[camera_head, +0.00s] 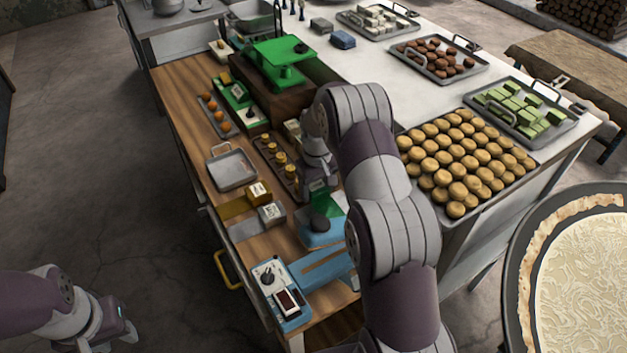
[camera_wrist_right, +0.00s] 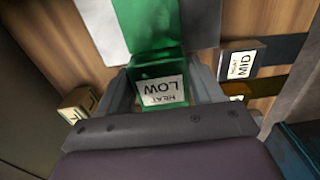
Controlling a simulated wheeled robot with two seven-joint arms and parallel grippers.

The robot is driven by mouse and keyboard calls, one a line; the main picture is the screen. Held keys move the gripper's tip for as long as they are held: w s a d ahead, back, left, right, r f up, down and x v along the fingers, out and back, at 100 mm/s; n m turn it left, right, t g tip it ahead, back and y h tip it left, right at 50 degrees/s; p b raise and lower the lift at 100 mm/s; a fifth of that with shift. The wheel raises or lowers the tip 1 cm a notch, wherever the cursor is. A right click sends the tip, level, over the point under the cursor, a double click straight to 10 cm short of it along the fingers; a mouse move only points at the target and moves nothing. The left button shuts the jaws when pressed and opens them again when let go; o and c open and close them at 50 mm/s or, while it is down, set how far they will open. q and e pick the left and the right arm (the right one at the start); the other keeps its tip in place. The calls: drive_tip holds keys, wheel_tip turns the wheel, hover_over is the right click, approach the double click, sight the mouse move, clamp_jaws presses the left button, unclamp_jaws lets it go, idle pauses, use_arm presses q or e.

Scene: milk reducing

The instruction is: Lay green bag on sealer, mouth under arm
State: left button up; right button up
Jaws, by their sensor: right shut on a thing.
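The green bag (camera_head: 331,200) shows in the head view just below my right gripper (camera_head: 318,182), partly hidden by the arm. In the right wrist view, my right gripper (camera_wrist_right: 162,92) is shut on the green bag (camera_wrist_right: 155,66) at its block, whose label reads HEAT LOW. The bag's green sheet (camera_wrist_right: 150,18) extends away from the fingers. I cannot tell whether bag and sealer touch. My left gripper (camera_head: 122,333) is at the lower left, away from the table.
A brown bag (camera_head: 233,208) and a grey bag (camera_head: 243,230) with labelled blocks lie left of the sealer. A blue control box (camera_head: 282,296) joins its near side. A metal tray (camera_head: 232,171), a green press (camera_head: 280,62) and a tray of round biscuits (camera_head: 465,160) stand around.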

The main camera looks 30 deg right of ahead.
sight(331, 212)
drive_tip(key=shift+s+d+f+p, duration=0.15)
drive_tip(key=shift+s+f, duration=0.05)
drive_tip(key=shift+s, duration=1.5)
drive_tip(key=shift+s+d+f+p, duration=0.1)
drive_tip(key=shift+s+f+p, duration=0.05)
drive_tip(key=shift+s, duration=1.55)
drive_tip(key=shift+f+b, duration=0.3)
drive_tip(key=shift+f, duration=0.25)
drive_tip(key=o, duration=1.2)
drive_tip(key=shift+c, duration=0.2)
drive_tip(key=shift+r, duration=0.1)
drive_tip(key=shift+w+r, duration=0.1)
drive_tip(key=shift+r, duration=0.15)
wheel_tip(331, 212, up, 12)
drive_tip(key=b, duration=0.2)
drive_tip(key=shift+b, duration=0.35)
